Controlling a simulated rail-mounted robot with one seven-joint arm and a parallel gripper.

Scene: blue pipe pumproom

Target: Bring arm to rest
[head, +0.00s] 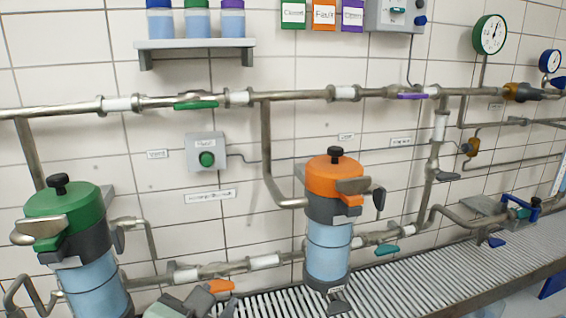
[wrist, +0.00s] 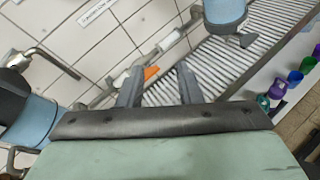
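My gripper (head: 200,299) shows at the bottom of the head view, in front of the lower pipe and between the two pump canisters. In the wrist view its two grey fingers (wrist: 158,82) stand apart, with nothing held between them. An orange valve handle (head: 220,286) on the lower pipe is just right of the fingers in the head view. In the wrist view this orange handle (wrist: 151,72) shows between the fingertips, seemingly beyond them. I cannot tell whether a finger touches it. The bottom edge cuts off part of my arm in the head view.
A green-topped canister (head: 66,213) stands left and an orange-topped canister (head: 334,190) right of my gripper. The lower pipe (head: 240,266) runs behind it above a slatted grating (head: 400,290). A shelf (head: 195,45) with bottles hangs above.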

